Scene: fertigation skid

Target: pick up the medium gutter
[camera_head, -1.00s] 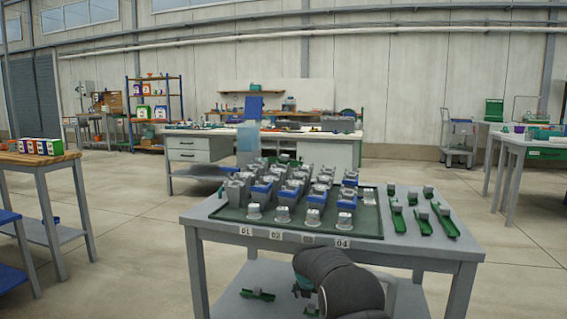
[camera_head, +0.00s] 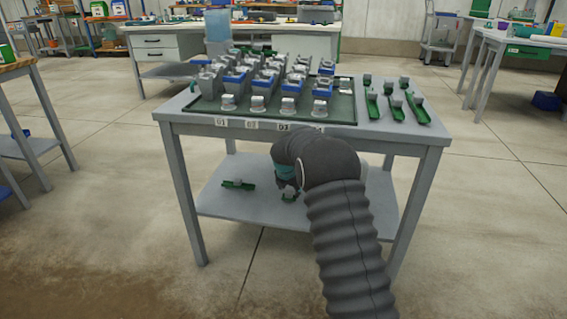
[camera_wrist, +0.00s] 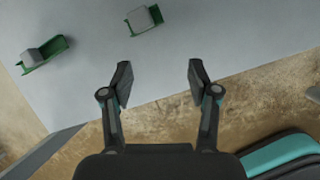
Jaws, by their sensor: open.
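Green gutters with grey blocks on them lie in two places, and no label shows which is medium. On the lower shelf lie a longer gutter (camera_head: 238,184) at left and a short gutter (camera_head: 289,197) to its right. The wrist view shows the longer one (camera_wrist: 45,57) at upper left and the short one (camera_wrist: 143,19) at top. Several more gutters (camera_head: 395,107) of differing lengths lie on the tabletop's right side. My gripper (camera_wrist: 158,78) is open and empty, with both shelf gutters beyond its fingertips. In the head view, my arm partly hides it at the shelf.
A dark green tray (camera_head: 345,108) with grey and blue parts covers much of the grey tabletop (camera_head: 385,128). Table legs and the tabletop's front edge bound the lower shelf (camera_head: 222,204). Other benches stand at left, behind and right. The floor in front is clear.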

